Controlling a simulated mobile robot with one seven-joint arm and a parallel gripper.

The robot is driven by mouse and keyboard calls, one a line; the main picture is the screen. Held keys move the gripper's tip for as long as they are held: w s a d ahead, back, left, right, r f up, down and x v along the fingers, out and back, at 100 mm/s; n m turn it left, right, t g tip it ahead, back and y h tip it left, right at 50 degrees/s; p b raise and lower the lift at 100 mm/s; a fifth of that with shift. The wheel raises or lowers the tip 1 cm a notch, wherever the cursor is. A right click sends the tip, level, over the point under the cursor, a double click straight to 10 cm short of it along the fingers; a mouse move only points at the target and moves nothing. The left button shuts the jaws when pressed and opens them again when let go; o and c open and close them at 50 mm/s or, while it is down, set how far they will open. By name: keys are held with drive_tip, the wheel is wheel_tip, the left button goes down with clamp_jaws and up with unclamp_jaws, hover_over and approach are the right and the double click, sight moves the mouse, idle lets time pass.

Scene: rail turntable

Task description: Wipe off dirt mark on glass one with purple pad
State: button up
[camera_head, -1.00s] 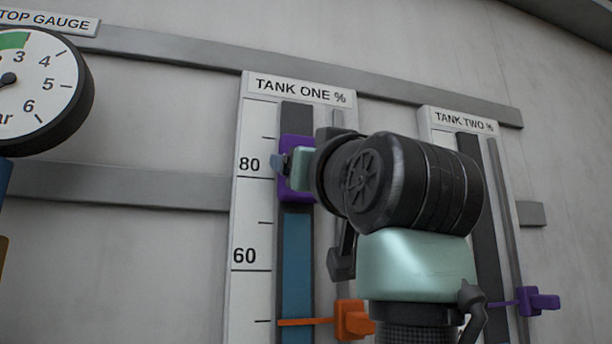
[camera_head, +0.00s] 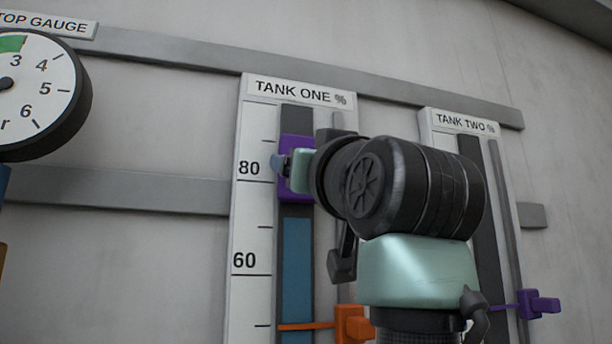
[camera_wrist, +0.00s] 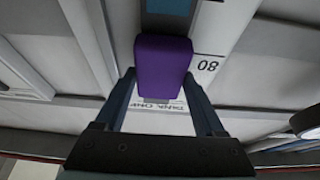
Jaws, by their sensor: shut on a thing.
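The purple pad (camera_head: 297,150) lies against the dark glass strip of the TANK ONE gauge, around the 80 mark. In the wrist view the purple pad (camera_wrist: 162,68) sits between the two fingers of my gripper (camera_wrist: 165,95), which is shut on it. My gripper (camera_head: 285,163) is partly hidden by my wrist in the head view. Glass one (camera_head: 296,265) shows a blue column below the pad, from a little above 60 downward. No dirt mark is visible; the pad and my arm cover part of the glass.
An orange pointer (camera_head: 352,324) stands at the lower part of the TANK ONE gauge. The TANK TWO gauge (camera_head: 465,123) with a purple pointer (camera_head: 538,304) is to the right. A round dial gauge (camera_head: 40,95) is at the left. Grey rails (camera_head: 180,55) cross the wall.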

drive_tip(key=shift+r+p, duration=2.85)
drive_tip(key=shift+r, duration=0.35)
drive_tip(key=shift+r+p, duration=0.65)
drive_tip(key=shift+r, duration=0.85)
drive_tip(key=b, duration=0.3)
approach(297, 105)
drive_tip(key=shift+r, duration=1.3)
drive_tip(key=shift+d, duration=0.1)
